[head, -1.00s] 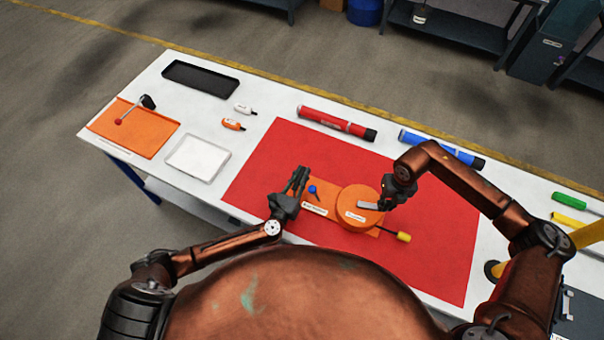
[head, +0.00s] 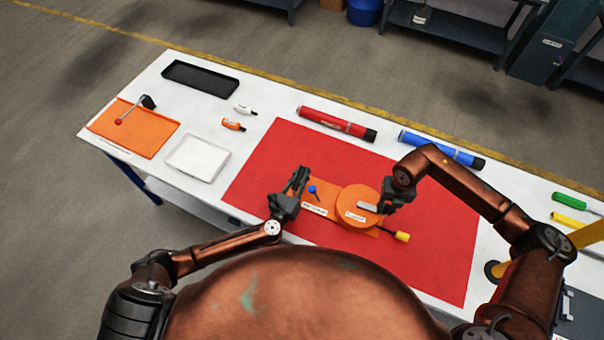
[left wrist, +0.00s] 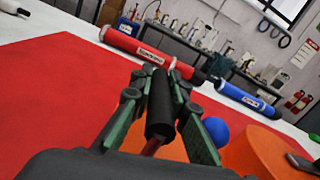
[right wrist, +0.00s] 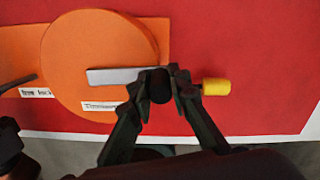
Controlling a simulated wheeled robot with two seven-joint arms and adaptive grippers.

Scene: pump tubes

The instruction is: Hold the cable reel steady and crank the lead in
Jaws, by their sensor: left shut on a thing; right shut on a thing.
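The orange cable reel lies on the red mat, with a flat base (head: 322,199) and a round drum (head: 358,196). A grey crank arm (right wrist: 112,76) lies across the drum's top and ends in a black knob (right wrist: 159,86). My right gripper (head: 388,203) is shut on that knob at the drum's right side. My left gripper (head: 298,180) is shut on an upright black handle (left wrist: 160,105) at the base's left end. A blue knob (head: 312,189) stands beside it on the base. The lead's yellow end (head: 402,237) sticks out at the drum's lower right.
The red mat (head: 265,165) is clear around the reel. A red tube (head: 335,123) and a blue tube (head: 440,148) lie behind it.

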